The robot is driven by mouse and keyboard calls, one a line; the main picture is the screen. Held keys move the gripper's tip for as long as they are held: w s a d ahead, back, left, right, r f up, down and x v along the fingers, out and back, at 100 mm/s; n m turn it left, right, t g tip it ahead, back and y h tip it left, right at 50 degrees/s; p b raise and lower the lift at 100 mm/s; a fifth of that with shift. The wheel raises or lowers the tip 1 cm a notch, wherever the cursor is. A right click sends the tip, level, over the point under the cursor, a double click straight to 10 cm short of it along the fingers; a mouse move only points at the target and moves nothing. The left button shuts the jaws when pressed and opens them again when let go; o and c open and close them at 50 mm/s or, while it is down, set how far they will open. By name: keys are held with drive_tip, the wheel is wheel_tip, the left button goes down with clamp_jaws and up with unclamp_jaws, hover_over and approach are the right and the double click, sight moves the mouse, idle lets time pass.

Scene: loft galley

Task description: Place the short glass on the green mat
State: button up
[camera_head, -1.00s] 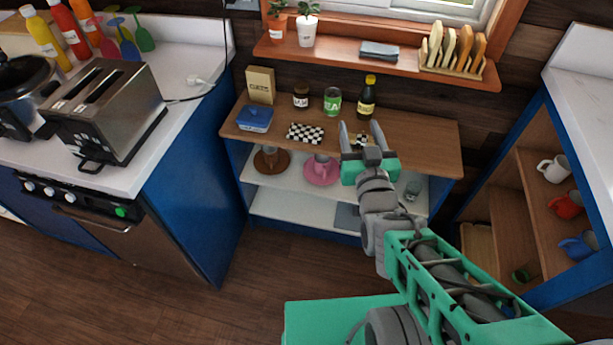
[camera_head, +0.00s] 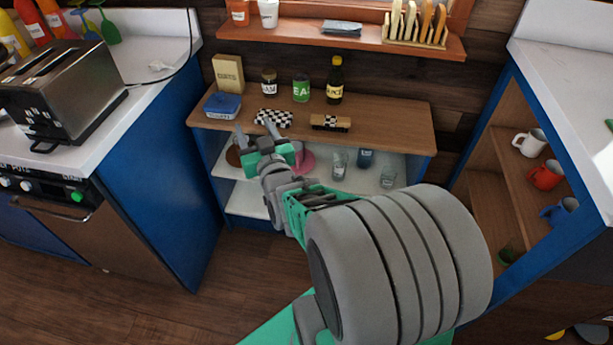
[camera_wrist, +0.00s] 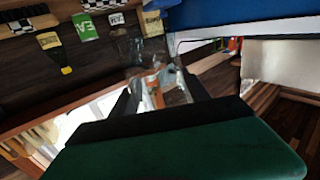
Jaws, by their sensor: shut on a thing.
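A clear glass (camera_wrist: 146,62) sits between my gripper's dark fingers in the wrist view, and my gripper (camera_wrist: 158,92) is shut on it. How short the glass is cannot be judged there. In the head view my gripper (camera_head: 256,131) is in front of the left part of the wooden-topped shelf unit, and the glass is too faint to make out. Other clear glasses (camera_head: 340,164) (camera_head: 388,177) and a bluish glass (camera_head: 365,158) stand on the unit's upper white shelf. I cannot make out a green mat.
The wooden top (camera_head: 395,117) holds a blue box (camera_head: 222,105), jars, a dark bottle (camera_head: 334,82) and checkered items; its right part is clear. A toaster (camera_head: 62,91) stands on the left counter. Mugs (camera_head: 546,175) sit in the right cabinet. A wall shelf (camera_head: 340,40) hangs above.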

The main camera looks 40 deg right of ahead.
sight(365, 156)
drive_tip(key=s+d+f+m+g+h+b, duration=0.2)
drive_tip(key=s+d+f+h+b, duration=0.15)
drive_tip(key=d+f+b, duration=0.55)
drive_tip(key=s+d+f+m+g+h+b, duration=0.2)
drive_tip(key=s+d+f+b, duration=0.15)
drive_tip(key=d+f, duration=0.6)
drive_tip(key=s+d+f+m+g+h+b, duration=0.1)
drive_tip(key=s+d+f+m+h+b, duration=0.4)
drive_tip(key=d, duration=0.8)
drive_tip(key=shift+w+d+f+n+y+b, duration=0.35)
drive_tip(key=shift+w+d+f+b, duration=0.9)
drive_tip(key=shift+w+d+f, duration=0.7)
drive_tip(key=shift+w+d+f+n+y+b, duration=0.4)
drive_tip(key=shift+w+d+f+b, duration=1.1)
drive_tip(key=shift+f, duration=0.95)
drive_tip(key=shift+w+d+f+n+y+b, duration=0.2)
drive_tip(key=shift+w+d+f+n+b, duration=0.25)
drive_tip(key=shift+w+d+f+b, duration=1)
drive_tip(key=shift+w+d+f+p, duration=0.1)
drive_tip(key=shift+d+f+p, duration=0.25)
drive_tip(key=shift+f, duration=0.45)
drive_tip(key=shift+f, duration=0.2)
drive_tip(key=o, duration=1.5)
drive_tip(key=shift+r, duration=0.15)
